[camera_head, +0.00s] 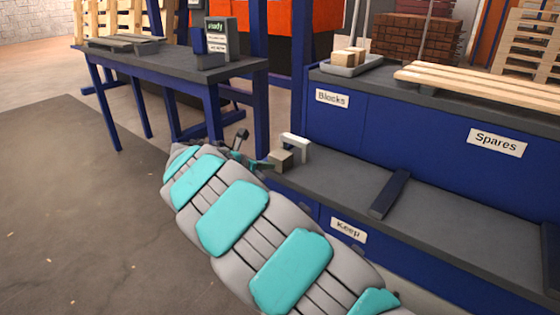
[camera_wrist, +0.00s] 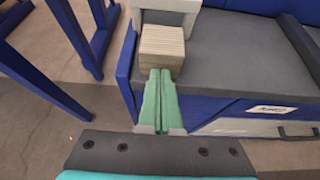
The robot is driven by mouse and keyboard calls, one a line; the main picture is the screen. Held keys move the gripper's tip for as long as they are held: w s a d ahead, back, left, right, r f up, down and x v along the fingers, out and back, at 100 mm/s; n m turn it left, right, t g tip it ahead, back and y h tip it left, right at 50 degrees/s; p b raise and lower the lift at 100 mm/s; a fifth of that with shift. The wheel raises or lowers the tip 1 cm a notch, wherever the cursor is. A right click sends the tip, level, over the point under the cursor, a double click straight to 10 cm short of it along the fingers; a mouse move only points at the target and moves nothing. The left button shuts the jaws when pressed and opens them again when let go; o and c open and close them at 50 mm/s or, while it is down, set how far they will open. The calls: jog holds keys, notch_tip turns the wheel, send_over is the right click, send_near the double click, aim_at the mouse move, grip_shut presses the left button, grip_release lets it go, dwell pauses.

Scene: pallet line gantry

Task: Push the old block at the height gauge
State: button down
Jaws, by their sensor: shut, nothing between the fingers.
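The old block (camera_head: 280,161) is a small grey-brown wooden block on the grey bench top, near its left end. It also shows in the wrist view (camera_wrist: 162,48), with a layered wood grain. The height gauge (camera_head: 296,140) is a pale arch just behind the block; its top and legs show in part at the top of the wrist view (camera_wrist: 188,18). The block stands at the arch's opening; how far in it sits is hard to tell. My gripper (camera_head: 266,163) is shut and empty, its green fingers (camera_wrist: 160,75) pointing at the block's near face, touching or very close.
A dark blue bar (camera_head: 389,194) lies across the bench to the right. Above it, a raised shelf holds a tray (camera_head: 352,69) of pale blocks by the "Blocks" label (camera_head: 332,98), and long planks (camera_head: 480,85). A separate blue-legged table (camera_head: 165,65) stands at the left.

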aim_at(276, 157)
jog(key=shift+w+d+p, duration=0.9)
jog(key=shift+w+d, duration=0.05)
jog(key=shift+w, duration=0.25)
jog(key=shift+w+d+p, duration=0.85)
jog(key=shift+w+d, duration=0.05)
jog(key=shift+w, duration=0.3)
dwell(0.6)
jog(key=s+a+p, duration=0.2)
jog(key=s+a, duration=0.1)
jog(key=s, duration=0.1)
jog(key=shift+s+a, duration=0.35)
jog(key=shift+s, duration=0.05)
dwell(0.4)
jog(key=shift+r+p, duration=0.1)
jog(key=shift+p, duration=0.2)
jog(key=r+p, duration=0.1)
jog(key=r, duration=0.1)
jog(key=r+p, duration=0.1)
jog(key=shift+s+a+p, duration=0.35)
jog(key=shift+s, duration=0.05)
notch_tip(276, 157, up, 7)
jog(key=s+a, duration=0.1)
jog(key=s, duration=0.1)
jog(key=shift+s+a, duration=0.15)
jog(key=shift+a, duration=0.25)
jog(key=shift+d+f, duration=0.1)
